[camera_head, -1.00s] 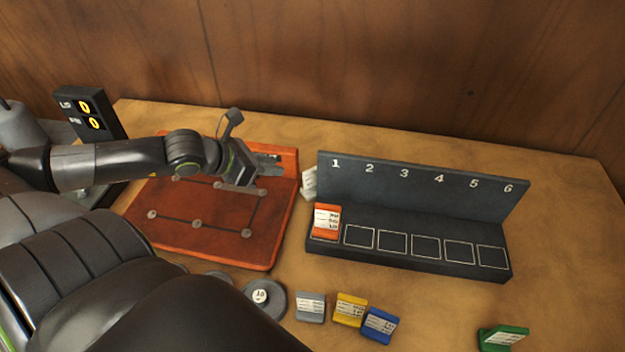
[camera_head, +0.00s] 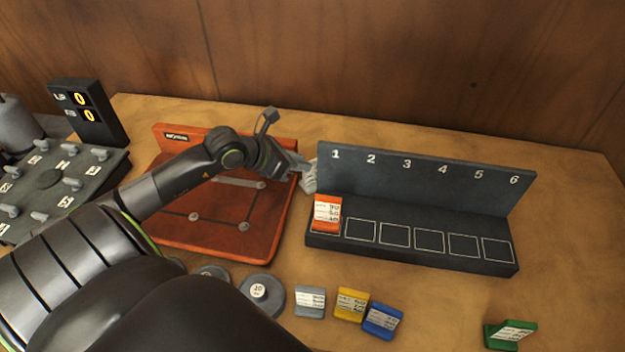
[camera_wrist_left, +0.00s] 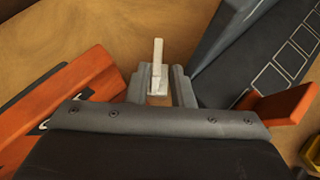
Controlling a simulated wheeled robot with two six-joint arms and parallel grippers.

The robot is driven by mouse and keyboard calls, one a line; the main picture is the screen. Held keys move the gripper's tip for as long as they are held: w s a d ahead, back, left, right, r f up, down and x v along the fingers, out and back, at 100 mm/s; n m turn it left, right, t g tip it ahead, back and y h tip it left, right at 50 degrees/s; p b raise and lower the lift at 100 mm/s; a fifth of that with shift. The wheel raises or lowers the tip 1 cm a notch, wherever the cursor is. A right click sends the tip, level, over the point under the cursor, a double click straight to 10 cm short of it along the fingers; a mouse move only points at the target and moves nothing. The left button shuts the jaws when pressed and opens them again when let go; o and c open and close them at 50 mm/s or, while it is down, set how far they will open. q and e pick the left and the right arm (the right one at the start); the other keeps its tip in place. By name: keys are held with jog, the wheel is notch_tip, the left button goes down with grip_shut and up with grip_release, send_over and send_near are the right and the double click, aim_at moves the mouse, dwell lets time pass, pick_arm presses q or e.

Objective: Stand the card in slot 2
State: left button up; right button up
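The black rack (camera_head: 419,180) has numbered slots 1 to 6. An orange card (camera_head: 327,212) stands in slot 1. Slot 2 (camera_head: 360,229) is an empty outlined square. A white card (camera_head: 309,180) stands on the table just left of the rack; it also shows in the left wrist view (camera_wrist_left: 158,66). My left gripper (camera_head: 300,168) is at this card, and its view of the card is partly blocked by the fingers. In the left wrist view, the fingers (camera_wrist_left: 159,88) are apart, with the card between them and gaps on both sides. My right gripper is not in view.
A red board (camera_head: 200,235) lies left of the rack. Grey (camera_head: 310,302), yellow (camera_head: 350,303), blue (camera_head: 382,321) and green (camera_head: 510,333) cards are in front, with a round weight (camera_head: 262,295) beside them. A dark display (camera_head: 88,113) and knob panel are at left.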

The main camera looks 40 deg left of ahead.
aim_at(311, 161)
pick_arm(q)
jog(key=shift+r+p+x, duration=0.2)
jog(key=shift+p+x, duration=0.4)
jog(key=shift+x, duration=2.1)
jog(key=shift+a, duration=0.1)
grip_shut()
